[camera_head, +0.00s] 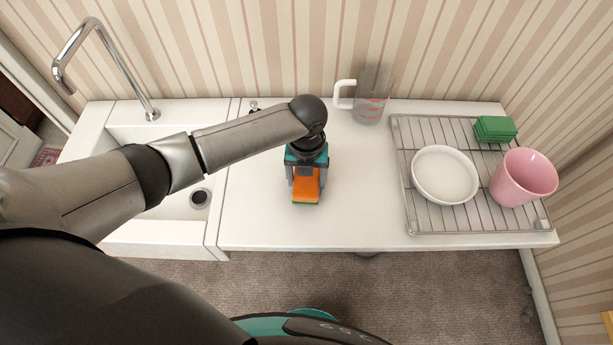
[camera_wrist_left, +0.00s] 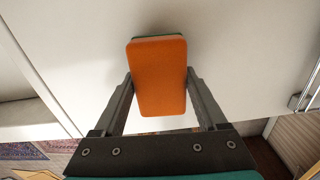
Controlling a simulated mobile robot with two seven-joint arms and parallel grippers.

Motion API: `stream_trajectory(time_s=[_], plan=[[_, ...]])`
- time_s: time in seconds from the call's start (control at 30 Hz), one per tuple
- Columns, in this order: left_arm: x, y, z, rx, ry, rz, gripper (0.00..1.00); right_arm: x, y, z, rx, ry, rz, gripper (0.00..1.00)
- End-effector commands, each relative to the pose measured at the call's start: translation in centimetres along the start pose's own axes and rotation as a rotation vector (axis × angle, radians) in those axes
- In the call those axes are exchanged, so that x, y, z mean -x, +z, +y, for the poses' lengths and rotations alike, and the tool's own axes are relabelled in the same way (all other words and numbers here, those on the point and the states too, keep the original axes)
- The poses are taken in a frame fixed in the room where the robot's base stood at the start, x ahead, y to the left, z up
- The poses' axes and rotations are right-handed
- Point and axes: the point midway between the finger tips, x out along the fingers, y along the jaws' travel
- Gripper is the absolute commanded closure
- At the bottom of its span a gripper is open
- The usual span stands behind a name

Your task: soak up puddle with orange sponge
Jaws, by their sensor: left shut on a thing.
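The orange sponge (camera_head: 306,188) with a thin green layer on its underside is in my left gripper (camera_head: 305,175), over the middle of the white counter. In the left wrist view the sponge (camera_wrist_left: 158,76) sits between the two fingers of the left gripper (camera_wrist_left: 158,85), which are shut on its sides. I cannot tell whether the sponge touches the counter. No puddle can be made out in either view; the arm and sponge hide part of the counter. My right gripper is not in view.
A clear measuring jug (camera_head: 370,105) stands at the back. The sink (camera_head: 160,232) and tap (camera_head: 100,50) are left. Counter (camera_head: 350,220) before the rack is clear.

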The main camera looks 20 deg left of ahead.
Motion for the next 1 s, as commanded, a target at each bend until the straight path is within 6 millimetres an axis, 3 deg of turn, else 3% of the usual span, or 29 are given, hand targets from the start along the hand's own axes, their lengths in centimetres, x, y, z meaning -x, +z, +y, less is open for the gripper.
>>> stream_trajectory(time_s=[1.0], plan=[[-0.86,0.01,-0.01,0.0,0.0,0.0,0.7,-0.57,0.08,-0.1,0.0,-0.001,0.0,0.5]])
